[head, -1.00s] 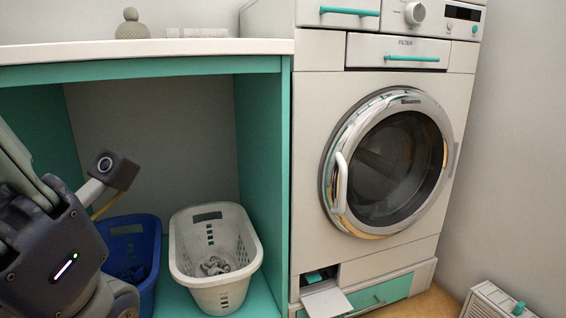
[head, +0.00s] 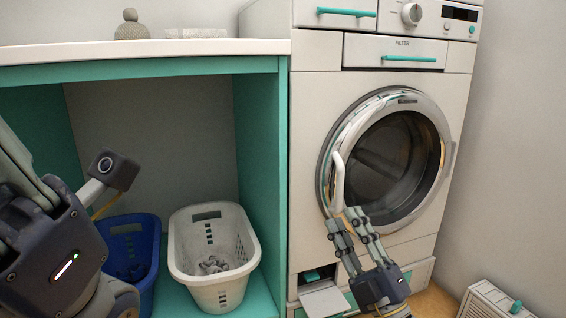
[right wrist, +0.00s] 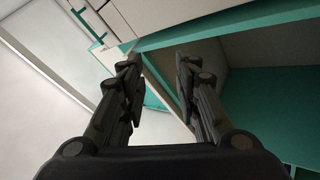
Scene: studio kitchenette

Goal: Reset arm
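My right gripper (head: 352,224) is in the lower right of the head view, in front of the washing machine (head: 315,165), just below the lower end of its door handle (head: 338,182). Its two fingers are apart with nothing between them, and they also show apart in the right wrist view (right wrist: 158,62). Whether the fingertips touch the machine cannot be told. My left arm (head: 60,245) fills the lower left of the head view; its fingers are out of view. The round door (head: 385,165) looks closed.
A white basket (head: 205,278) with grey cloth and a blue basket (head: 148,290) stand under the white counter (head: 200,47). A small flap (head: 322,302) is open at the machine's base. A white vented box (head: 490,300) stands at the lower right.

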